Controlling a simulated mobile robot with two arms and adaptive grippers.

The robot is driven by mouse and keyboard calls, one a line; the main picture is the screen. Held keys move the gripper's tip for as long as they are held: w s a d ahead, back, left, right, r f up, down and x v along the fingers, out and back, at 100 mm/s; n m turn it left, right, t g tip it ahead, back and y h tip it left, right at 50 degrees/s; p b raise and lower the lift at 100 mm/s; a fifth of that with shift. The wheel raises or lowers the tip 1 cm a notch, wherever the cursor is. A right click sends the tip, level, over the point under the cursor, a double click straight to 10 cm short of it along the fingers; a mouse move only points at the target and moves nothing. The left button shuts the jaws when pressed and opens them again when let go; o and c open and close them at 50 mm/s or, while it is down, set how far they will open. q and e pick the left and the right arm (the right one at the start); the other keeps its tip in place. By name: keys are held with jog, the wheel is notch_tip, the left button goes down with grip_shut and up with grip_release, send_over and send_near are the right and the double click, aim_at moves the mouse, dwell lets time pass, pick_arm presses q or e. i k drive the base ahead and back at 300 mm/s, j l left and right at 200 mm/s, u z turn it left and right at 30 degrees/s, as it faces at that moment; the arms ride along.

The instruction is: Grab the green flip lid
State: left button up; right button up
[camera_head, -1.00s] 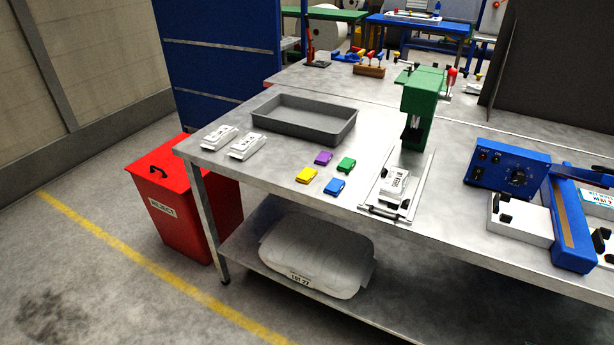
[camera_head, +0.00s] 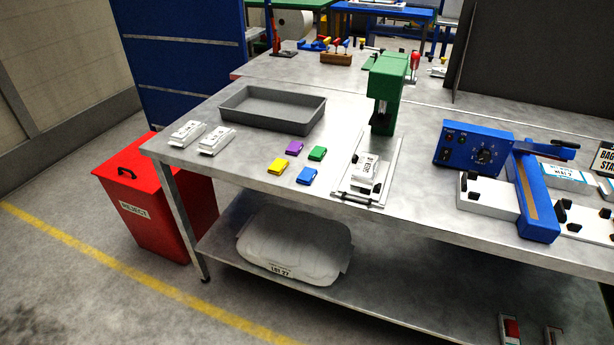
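The green flip lid (camera_head: 317,153) lies on the grey metal workbench (camera_head: 225,165). It is the back right one of a small cluster of coloured lids. A purple lid (camera_head: 294,148) is to its left, a blue lid (camera_head: 307,175) is in front of it, and a yellow lid (camera_head: 278,166) is at front left. The lids lie apart from one another. Nothing covers the green lid. I cannot make out either of my grippers in this view.
A grey tray (camera_head: 236,113) sits behind the lids. Two white parts (camera_head: 187,133) lie at left. A green press (camera_head: 386,90) with a white labelled block (camera_head: 366,172) stands right; a blue sealer (camera_head: 472,146) is farther right. A red reject bin (camera_head: 155,205) stands beside the bench.

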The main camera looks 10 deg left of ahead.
aim_at(317, 152)
jog(key=z, duration=0.25)
jog(key=i+j+z, duration=0.1)
jog(key=j+z, duration=0.25)
jog(key=j, duration=0.25)
jog(key=j+z, duration=0.35)
jog(key=j, duration=0.25)
